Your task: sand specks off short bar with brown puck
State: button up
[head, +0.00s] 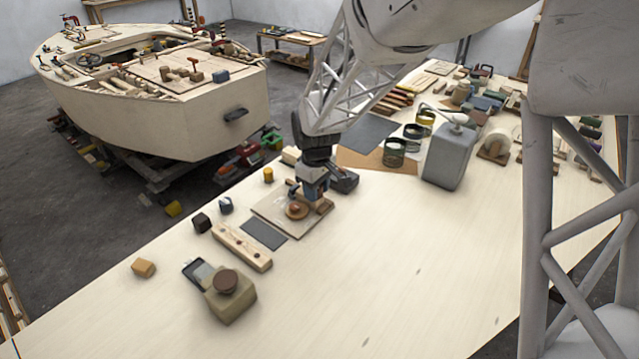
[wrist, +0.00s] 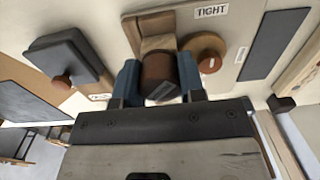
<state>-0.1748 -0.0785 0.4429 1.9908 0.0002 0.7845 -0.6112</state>
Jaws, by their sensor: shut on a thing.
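My gripper (head: 307,190) is over a pale board (head: 270,208) on the bench. In the wrist view, its blue fingers (wrist: 160,80) are shut on a dark brown cylinder (wrist: 158,72), which sits against a tan-brown block (wrist: 150,28). I cannot tell whether this is the brown puck or whether it is clear of the board. Beside it is a round tan puck (wrist: 204,48) with a red-brown knob, also seen in the head view (head: 297,211). A short pale bar (head: 242,246) with dark spots lies on the bench left of the board.
A dark grey sheet (head: 264,233) lies between board and bar. A beige device (head: 230,295) with a brown round top is in front. A grey block (wrist: 68,62) with a knob lies left in the wrist view.

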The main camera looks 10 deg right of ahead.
aim_at(319, 187)
jog(key=shift+w+a, duration=1.15)
jog(key=shift+w+a+f, duration=0.15)
jog(key=shift+a, duration=0.05)
jog(key=shift+w+a, duration=0.4)
jog(key=shift+w, duration=0.05)
jog(key=shift+w+a, duration=0.2)
jog(key=shift+s+d, duration=2.4)
jog(key=shift+s, duration=0.05)
jog(key=shift+r, duration=4.2)
jog(key=shift+a+f, duration=0.1)
